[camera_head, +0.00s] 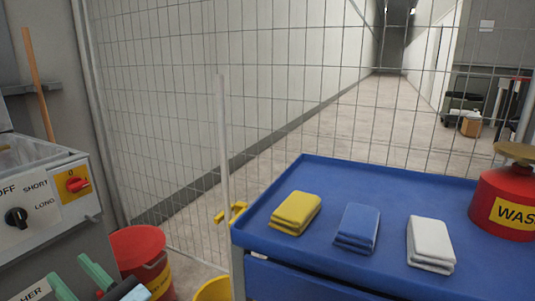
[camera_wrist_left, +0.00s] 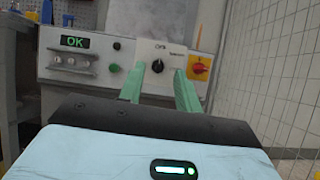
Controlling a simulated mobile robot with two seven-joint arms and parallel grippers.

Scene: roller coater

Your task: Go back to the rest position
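My left gripper (camera_head: 68,268) is at the lower left, in front of the grey machine panel. Its two green fingers are apart with nothing between them. In the left wrist view the open fingers (camera_wrist_left: 160,70) point at the panel (camera_wrist_left: 105,66), with the black selector knob (camera_wrist_left: 157,66) visible between them. No contact with the panel is visible. The knob (camera_head: 16,217) has OFF, SHORT and LONG labels around it. A red switch on a yellow plate (camera_head: 75,184) is to its right. The panel display (camera_wrist_left: 75,42) reads OK. My right gripper is not in view.
A blue cart (camera_head: 405,182) bears yellow (camera_head: 296,211), blue (camera_head: 357,227) and white (camera_head: 430,243) folded cloths and a red waste can (camera_head: 505,205). A red bin (camera_head: 137,244) and yellow bucket (camera_head: 213,289) stand between machine and cart. A mesh fence (camera_head: 290,75) is behind.

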